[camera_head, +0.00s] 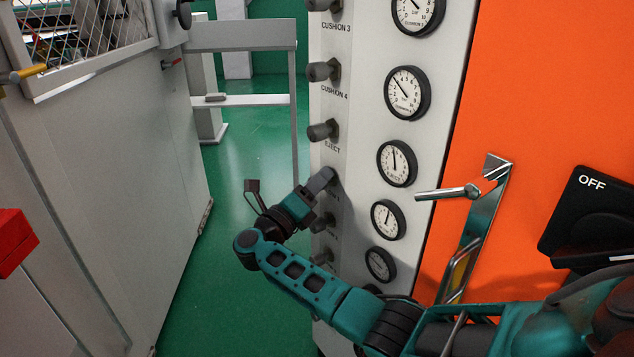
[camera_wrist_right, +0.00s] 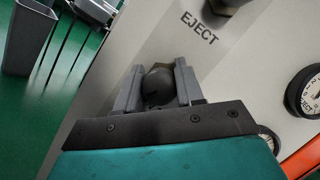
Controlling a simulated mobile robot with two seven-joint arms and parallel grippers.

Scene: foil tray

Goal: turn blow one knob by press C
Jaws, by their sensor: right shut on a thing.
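A light grey panel (camera_head: 352,60) carries a column of dark grey knobs with printed labels below them. My right gripper (camera_head: 322,182) is at the knob just below the EJECT knob (camera_head: 322,131). In the right wrist view its two grey fingers (camera_wrist_right: 158,88) stand on either side of a dark round knob (camera_wrist_right: 159,86) and are shut on it. The EJECT label shows above the fingers there. The label of the held knob is hidden or too small to read. My left gripper is not in view.
Black-rimmed round gauges (camera_head: 396,163) run down the panel beside the knobs. More knobs (camera_head: 322,222) lie below, partly behind my right arm. A metal lever handle (camera_head: 450,193) sticks out from the orange panel (camera_head: 550,90). Green floor (camera_head: 245,150) is open at left, beside a grey cabinet (camera_head: 120,170).

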